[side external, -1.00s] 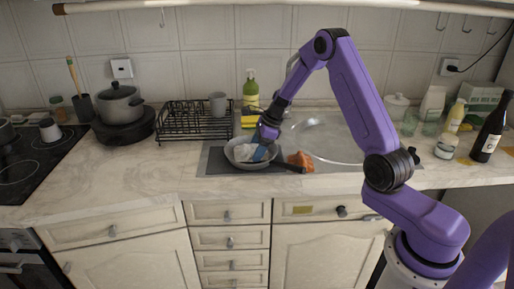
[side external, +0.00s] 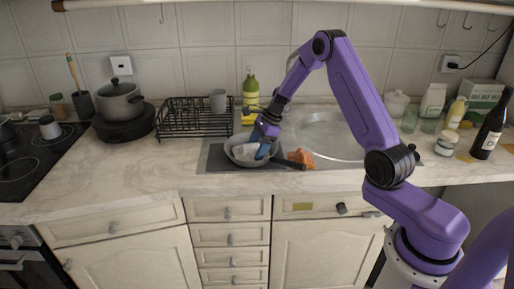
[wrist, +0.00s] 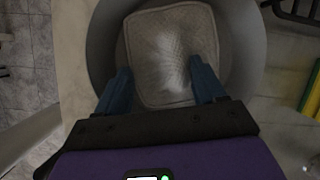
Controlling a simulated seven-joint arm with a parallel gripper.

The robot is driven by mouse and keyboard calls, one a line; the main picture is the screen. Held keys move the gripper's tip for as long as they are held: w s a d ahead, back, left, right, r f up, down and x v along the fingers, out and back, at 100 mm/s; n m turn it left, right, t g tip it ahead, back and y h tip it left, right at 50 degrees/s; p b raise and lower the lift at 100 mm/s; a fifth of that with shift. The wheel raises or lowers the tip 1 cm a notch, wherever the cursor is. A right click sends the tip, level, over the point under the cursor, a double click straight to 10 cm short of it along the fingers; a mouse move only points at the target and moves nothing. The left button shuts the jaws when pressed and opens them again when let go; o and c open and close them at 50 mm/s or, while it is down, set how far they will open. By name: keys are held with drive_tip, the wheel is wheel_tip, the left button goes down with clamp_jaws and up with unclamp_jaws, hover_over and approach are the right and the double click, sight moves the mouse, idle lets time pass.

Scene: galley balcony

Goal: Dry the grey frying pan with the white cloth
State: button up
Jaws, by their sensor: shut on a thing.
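The grey frying pan (side external: 232,158) sits on the dark mat left of the sink basin, its dark handle pointing right. It also shows in the wrist view (wrist: 245,50). The white cloth (wrist: 165,50) lies in the pan, and it shows in the side view as a pale patch (side external: 243,153). My gripper (side external: 264,150) is low inside the pan, pointing down. In the wrist view my gripper's blue fingers (wrist: 160,88) stand on either side of the near part of the cloth, shut on it. The fingertips' exact contact is hard to see.
An orange crumpled cloth (side external: 301,157) lies by the pan handle. The black dish rack (side external: 190,120) with a grey mug (side external: 218,102) stands behind left. A green bottle (side external: 250,88) and yellow sponge (side external: 247,120) are behind the pan.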

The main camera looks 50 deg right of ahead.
drive_tip(key=shift+s+a+n, duration=0.1)
drive_tip(key=shift+a+n, duration=0.1)
drive_tip(key=shift+n, duration=0.2)
drive_tip(key=shift+f, duration=0.1)
drive_tip(key=shift+a+m, duration=0.1)
drive_tip(key=shift+m, duration=1.1)
drive_tip(key=m, duration=0.2)
drive_tip(key=m+t+h, duration=0.1)
drive_tip(key=m, duration=0.1)
drive_tip(key=shift+d+h, duration=0.2)
drive_tip(key=shift+h, duration=0.1)
drive_tip(key=n+y, duration=0.1)
drive_tip(key=n, duration=0.3)
drive_tip(key=shift+g, duration=0.3)
drive_tip(key=shift+a+n+g+y, duration=0.1)
drive_tip(key=shift+n+g+y, duration=0.3)
drive_tip(key=shift+n, duration=0.8)
